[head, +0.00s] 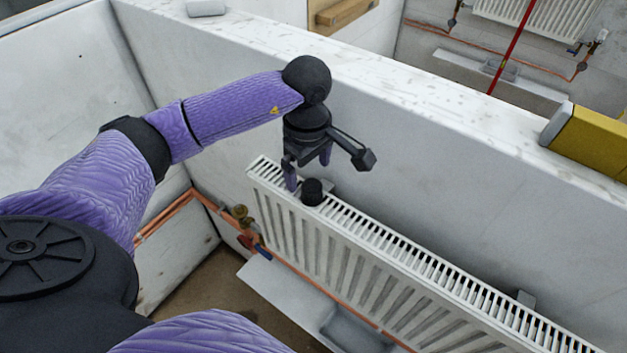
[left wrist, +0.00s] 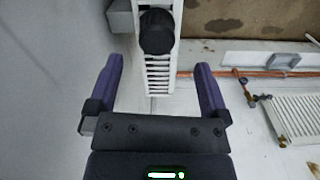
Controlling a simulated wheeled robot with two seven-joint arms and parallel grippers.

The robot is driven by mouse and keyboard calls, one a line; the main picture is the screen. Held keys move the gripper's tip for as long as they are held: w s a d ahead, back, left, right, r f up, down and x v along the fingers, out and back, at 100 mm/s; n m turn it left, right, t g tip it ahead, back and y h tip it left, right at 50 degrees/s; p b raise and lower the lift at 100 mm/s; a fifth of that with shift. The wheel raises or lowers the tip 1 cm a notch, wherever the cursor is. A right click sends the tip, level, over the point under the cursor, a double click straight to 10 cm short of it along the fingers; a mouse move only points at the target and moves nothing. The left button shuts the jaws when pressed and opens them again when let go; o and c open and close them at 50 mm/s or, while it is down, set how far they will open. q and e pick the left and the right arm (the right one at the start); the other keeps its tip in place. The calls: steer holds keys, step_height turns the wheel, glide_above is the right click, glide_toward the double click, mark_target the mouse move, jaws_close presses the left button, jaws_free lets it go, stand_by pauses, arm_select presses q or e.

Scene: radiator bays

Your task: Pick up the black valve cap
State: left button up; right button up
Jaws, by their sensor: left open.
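The black valve cap (head: 312,192) stands on the top grille of the white radiator (head: 350,235), near its left end. In the left wrist view the cap (left wrist: 157,32) shows as a dark round thing on the radiator top, ahead of the fingers and between their lines. My left gripper (head: 308,175) points down just above the radiator's left end, close to the cap. Its purple fingers are apart, and the left wrist view shows the empty gap between them (left wrist: 160,85). My right gripper is in neither view.
A white partition wall (head: 420,190) runs behind the radiator, with a yellow object (head: 590,140) on its top at the right. Copper pipes and a brass valve (head: 241,213) are at the radiator's left end. A pale ledge (head: 290,300) with a grey tray lies below.

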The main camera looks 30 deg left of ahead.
mark_target(311, 184)
arm_select(q)
step_height(311, 184, down, 5)
steer(key=shift+w+d+f+p, duration=0.1)
steer(key=shift+w+d+p, duration=0.05)
steer(key=shift+p, duration=0.35)
steer(key=c, duration=1.3)
steer(key=shift+r, duration=0.2)
